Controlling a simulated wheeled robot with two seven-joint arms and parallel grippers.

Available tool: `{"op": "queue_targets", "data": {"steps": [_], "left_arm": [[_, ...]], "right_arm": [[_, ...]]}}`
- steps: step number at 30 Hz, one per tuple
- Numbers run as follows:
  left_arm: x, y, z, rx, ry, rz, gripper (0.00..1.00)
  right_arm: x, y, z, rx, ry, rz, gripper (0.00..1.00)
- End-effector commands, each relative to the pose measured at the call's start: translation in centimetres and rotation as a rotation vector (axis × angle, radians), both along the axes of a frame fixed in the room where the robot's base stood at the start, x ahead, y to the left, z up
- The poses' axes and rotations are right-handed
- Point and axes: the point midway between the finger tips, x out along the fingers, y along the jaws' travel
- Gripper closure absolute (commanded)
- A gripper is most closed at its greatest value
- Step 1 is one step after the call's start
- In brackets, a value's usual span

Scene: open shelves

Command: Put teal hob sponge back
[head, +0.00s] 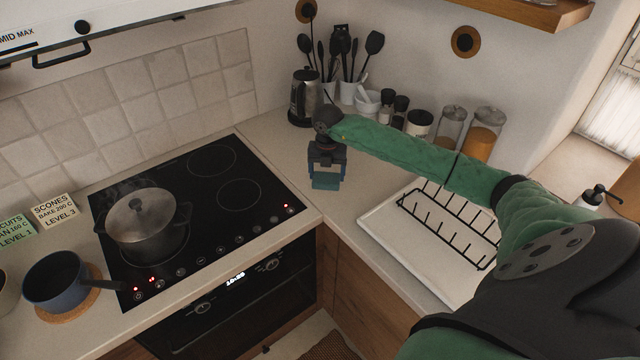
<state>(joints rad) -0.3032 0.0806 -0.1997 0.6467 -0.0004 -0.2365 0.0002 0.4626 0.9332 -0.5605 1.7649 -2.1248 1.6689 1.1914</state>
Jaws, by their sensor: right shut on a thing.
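My right gripper (326,172) hangs pointing down over the counter corner, to the right of the black hob (203,189). It is shut on a teal sponge (326,183), whose lower part shows below the jaws. I cannot tell whether the sponge touches the counter or is just above it. My left gripper is not in view.
A lidded pot (143,222) stands on the hob, with red lights lit near it. A white tray with a black dish rack (452,226) lies under my right arm. A kettle (304,97), utensils and jars (452,124) line the back.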

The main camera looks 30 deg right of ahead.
Motion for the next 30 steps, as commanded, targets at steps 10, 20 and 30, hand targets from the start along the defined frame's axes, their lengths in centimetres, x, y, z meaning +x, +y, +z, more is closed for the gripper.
{"op": "queue_targets", "data": {"steps": [10,20,30], "left_arm": [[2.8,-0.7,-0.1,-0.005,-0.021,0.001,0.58],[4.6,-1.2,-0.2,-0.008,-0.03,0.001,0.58],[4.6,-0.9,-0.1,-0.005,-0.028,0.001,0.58]], "right_arm": [[3.0,0.7,-2.0,-0.001,-0.001,0.0,0.45],[2.9,0.7,-5.7,-0.001,0.001,-0.001,0.45],[2.9,0.7,-5.9,-0.001,0.0,0.0,0.45]]}}
